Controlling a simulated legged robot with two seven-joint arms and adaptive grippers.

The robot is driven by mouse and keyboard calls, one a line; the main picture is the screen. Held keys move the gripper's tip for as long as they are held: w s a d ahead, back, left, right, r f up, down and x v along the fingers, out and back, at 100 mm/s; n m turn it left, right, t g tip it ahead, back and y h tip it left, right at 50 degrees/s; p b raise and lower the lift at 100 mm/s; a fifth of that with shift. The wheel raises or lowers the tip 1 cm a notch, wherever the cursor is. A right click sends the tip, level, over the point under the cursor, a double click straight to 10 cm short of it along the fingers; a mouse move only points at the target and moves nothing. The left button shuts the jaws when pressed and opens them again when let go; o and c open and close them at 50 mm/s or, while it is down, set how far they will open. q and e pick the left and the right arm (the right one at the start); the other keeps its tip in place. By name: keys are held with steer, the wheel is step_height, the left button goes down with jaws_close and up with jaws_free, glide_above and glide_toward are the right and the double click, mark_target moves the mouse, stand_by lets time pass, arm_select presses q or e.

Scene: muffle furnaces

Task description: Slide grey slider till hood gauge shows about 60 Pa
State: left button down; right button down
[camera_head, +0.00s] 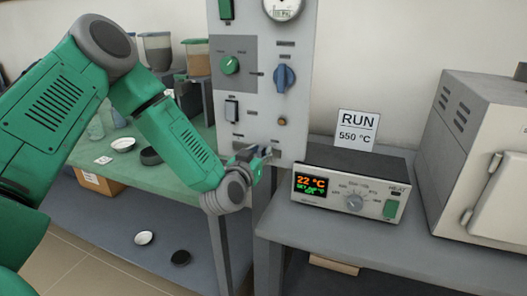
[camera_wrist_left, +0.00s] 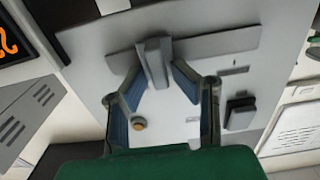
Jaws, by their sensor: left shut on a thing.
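The hood gauge (camera_head: 283,8) is at the top of the grey-white control panel (camera_head: 262,110); its upper part is cut off and its needle cannot be read. The grey slider (camera_wrist_left: 153,62) sits on a long grey plate low on the panel. My left gripper (camera_head: 258,156) is at the panel's lower part, mostly covering the slider in the head view. In the left wrist view my left gripper (camera_wrist_left: 157,72) has its blue-padded fingers on either side of the slider, shut on it. My right gripper is not in view.
The panel also has a green knob (camera_head: 230,65), a blue knob (camera_head: 284,77), a dark rocker switch (camera_head: 232,110) and a small orange button (camera_head: 282,122). A heat controller (camera_head: 350,187) reading 22 °C, a RUN 550 °C card (camera_head: 357,127) and a furnace (camera_head: 475,150) stand at the right.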

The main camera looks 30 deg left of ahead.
arm_select(q)
steer(key=c, duration=1.6)
jaws_free()
steer(key=shift+w+r, duration=0.3)
steer(key=shift+r, duration=0.2)
steer(key=shift+o, duration=0.2)
steer(key=shift+w+d+f, duration=0.1)
steer(key=shift+w+f, duration=0.05)
steer(key=shift+f, duration=0.05)
steer(key=v, duration=1.2)
steer(key=shift+f, duration=0.15)
